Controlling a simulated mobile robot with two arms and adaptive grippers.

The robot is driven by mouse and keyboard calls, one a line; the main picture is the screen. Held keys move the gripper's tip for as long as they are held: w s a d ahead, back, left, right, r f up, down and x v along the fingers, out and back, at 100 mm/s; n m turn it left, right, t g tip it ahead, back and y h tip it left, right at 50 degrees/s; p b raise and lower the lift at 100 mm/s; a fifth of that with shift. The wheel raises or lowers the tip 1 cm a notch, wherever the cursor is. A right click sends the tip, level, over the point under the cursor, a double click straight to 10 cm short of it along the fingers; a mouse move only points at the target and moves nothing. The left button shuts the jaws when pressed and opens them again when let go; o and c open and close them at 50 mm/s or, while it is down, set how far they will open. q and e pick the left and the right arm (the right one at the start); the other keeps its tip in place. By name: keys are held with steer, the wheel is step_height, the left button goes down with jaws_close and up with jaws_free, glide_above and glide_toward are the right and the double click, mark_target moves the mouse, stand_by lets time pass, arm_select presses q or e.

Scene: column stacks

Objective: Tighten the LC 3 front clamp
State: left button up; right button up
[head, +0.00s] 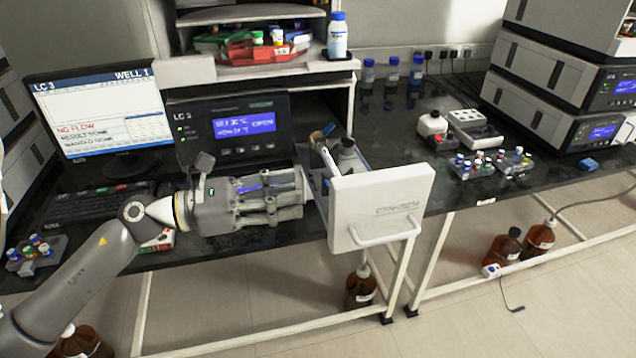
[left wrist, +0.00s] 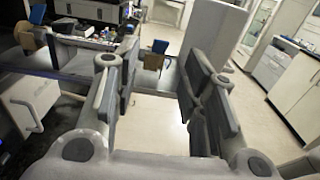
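The LC 3 unit (head: 232,130) is a dark box with a blue lit display, on the bench behind my left gripper. A white-fronted drawer (head: 380,205) stands pulled out to the right of it. Inside the drawer are a white stick-like part (head: 328,160) and a dark grey knobbed part (head: 347,157); I cannot tell whether either is the front clamp. My left gripper (head: 298,196) points right, its tips close to the drawer's left side. In the left wrist view its fingers (left wrist: 155,85) are apart with nothing between them. My right gripper is out of view.
A monitor (head: 100,110) reading "NO FLOW" and a keyboard (head: 95,203) are at left. A shelf with a red tray (head: 262,52) is above the unit. Vial racks (head: 478,165) stand at right. Brown bottles (head: 360,285) are on the floor. The bench right of the drawer is partly clear.

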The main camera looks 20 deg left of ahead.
arm_select(q)
steer(key=p+x, duration=0.2)
steer(key=x, duration=0.4)
steer(key=shift+c, duration=0.3)
jaws_close()
